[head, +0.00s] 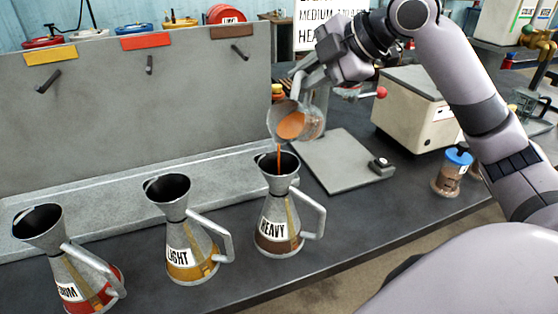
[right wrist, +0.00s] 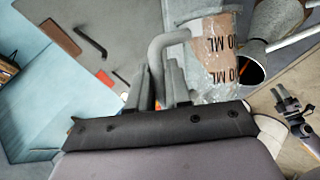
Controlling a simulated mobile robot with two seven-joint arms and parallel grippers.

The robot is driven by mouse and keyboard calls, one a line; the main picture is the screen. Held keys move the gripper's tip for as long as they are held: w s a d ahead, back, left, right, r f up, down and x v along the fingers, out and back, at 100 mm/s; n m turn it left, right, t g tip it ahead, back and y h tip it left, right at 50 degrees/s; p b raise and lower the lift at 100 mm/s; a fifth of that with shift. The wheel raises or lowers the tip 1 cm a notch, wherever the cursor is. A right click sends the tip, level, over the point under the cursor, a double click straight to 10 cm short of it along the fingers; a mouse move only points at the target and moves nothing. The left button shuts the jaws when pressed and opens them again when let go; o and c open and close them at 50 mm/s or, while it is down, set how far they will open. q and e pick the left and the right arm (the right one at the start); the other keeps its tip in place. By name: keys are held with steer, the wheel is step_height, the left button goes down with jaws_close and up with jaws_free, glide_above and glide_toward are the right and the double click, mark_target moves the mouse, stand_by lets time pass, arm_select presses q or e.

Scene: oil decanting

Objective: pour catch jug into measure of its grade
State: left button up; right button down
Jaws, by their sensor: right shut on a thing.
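My right gripper (head: 318,72) is shut on the handle of the clear catch jug (head: 311,118), which also shows in the right wrist view with "ML" print (right wrist: 213,50). The jug is tipped steeply, mouth to the left, with orange-brown oil inside. A thin stream of oil (head: 279,158) falls from its lip into the open mouth of the HEAVY measure (head: 278,228), a grey cone with a brown band. The LIGHT measure (head: 188,250), with a yellow band, and the measure whose label reads "...DIUM" (head: 82,278), with a red band, stand upright to its left.
A grey panel (head: 130,105) with black pegs stands behind the measures. A flat grey plate (head: 335,162) lies right of the HEAVY measure. A beige box (head: 413,108) and a blue-lidded jar (head: 453,172) stand further right. The bench's front edge is close to the measures.

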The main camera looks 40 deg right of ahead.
mark_target(295, 90)
steer(key=shift+a+r, duration=0.15)
steer(key=shift+r, duration=0.1)
steer(key=shift+s, duration=0.1)
stand_by(0.6)
steer(key=shift+s+a+f+n+t+h, duration=0.1)
steer(key=shift+s+a+n+t+h, duration=0.25)
steer(key=shift+a+n+h, duration=0.3)
stand_by(2.2)
steer(key=shift+s+a+r+n+t+h, duration=0.3)
steer(key=shift+a+r+n+t+h, duration=0.1)
steer(key=shift+a+h, duration=0.15)
steer(key=shift+s+a+r+n+t+h, duration=0.25)
steer(key=shift+a+r+t+h, duration=0.15)
steer(key=shift+a, duration=0.25)
stand_by(1.9)
steer(key=d, duration=0.1)
steer(key=w+d+f+m+g+y, duration=0.1)
steer(key=d+m+y, duration=0.1)
steer(key=shift+w+d+f+g, duration=0.2)
steer(key=shift+w+d+g, duration=0.05)
steer(key=shift+w+g, duration=0.1)
steer(key=shift+y, duration=0.3)
steer(key=shift+r, duration=0.1)
